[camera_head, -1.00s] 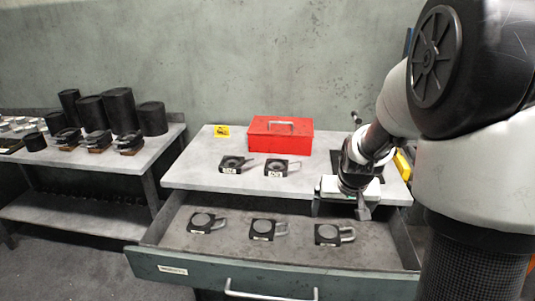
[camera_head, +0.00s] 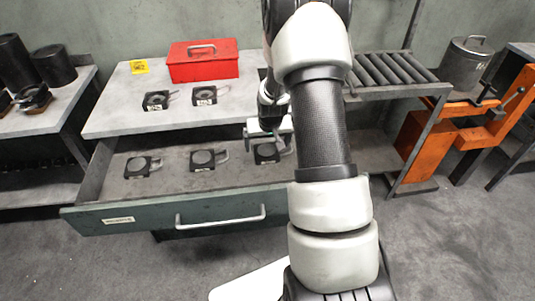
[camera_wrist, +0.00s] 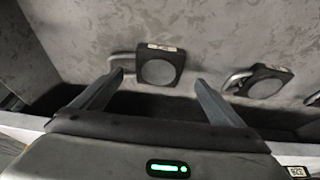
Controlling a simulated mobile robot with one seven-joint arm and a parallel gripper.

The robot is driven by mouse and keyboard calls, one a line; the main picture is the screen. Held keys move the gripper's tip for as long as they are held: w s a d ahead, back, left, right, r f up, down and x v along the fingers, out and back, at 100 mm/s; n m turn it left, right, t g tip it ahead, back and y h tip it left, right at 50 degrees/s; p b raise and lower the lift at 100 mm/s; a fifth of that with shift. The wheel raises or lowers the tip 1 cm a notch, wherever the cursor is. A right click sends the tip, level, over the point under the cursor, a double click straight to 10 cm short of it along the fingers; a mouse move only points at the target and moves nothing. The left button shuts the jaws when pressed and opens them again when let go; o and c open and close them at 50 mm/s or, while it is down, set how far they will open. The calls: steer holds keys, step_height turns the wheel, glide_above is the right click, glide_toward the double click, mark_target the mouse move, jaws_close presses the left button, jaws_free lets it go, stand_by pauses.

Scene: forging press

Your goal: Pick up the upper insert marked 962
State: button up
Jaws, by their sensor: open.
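Flat black inserts with round tops and looped handles lie in two places. Three are in the open drawer (camera_head: 234,208): a left one (camera_head: 141,167), a middle one (camera_head: 203,160) and a right one (camera_head: 265,153). Two more, a left one (camera_head: 157,101) and a right one (camera_head: 204,96), lie on the tabletop above. Their pale number labels are too small to read, so I cannot tell which is 962. My gripper (camera_wrist: 158,84) is open and empty above the drawer, by its right insert. In the wrist view, one insert (camera_wrist: 160,66) shows between and beyond the fingertips, another (camera_wrist: 265,82) to the right.
A red box (camera_head: 203,62) and a yellow sign (camera_head: 139,67) stand on the tabletop (camera_head: 108,118). A roller rack (camera_head: 392,70), a lidded metal pot (camera_head: 466,66) and an orange frame (camera_head: 425,140) are at right. A side table with black cylinders (camera_head: 54,64) is at left.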

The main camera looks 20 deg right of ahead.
mark_target(267, 151)
steer(key=shift+b+x, duration=0.35)
steer(key=shift+x, duration=2.35)
steer(key=shift+d, duration=0.1)
steer(key=c, duration=2)
steer(key=shift+w+r, duration=0.15)
steer(key=shift+r, duration=0.05)
steer(key=shift+c, duration=0.8)
steer(key=shift+r, duration=0.1)
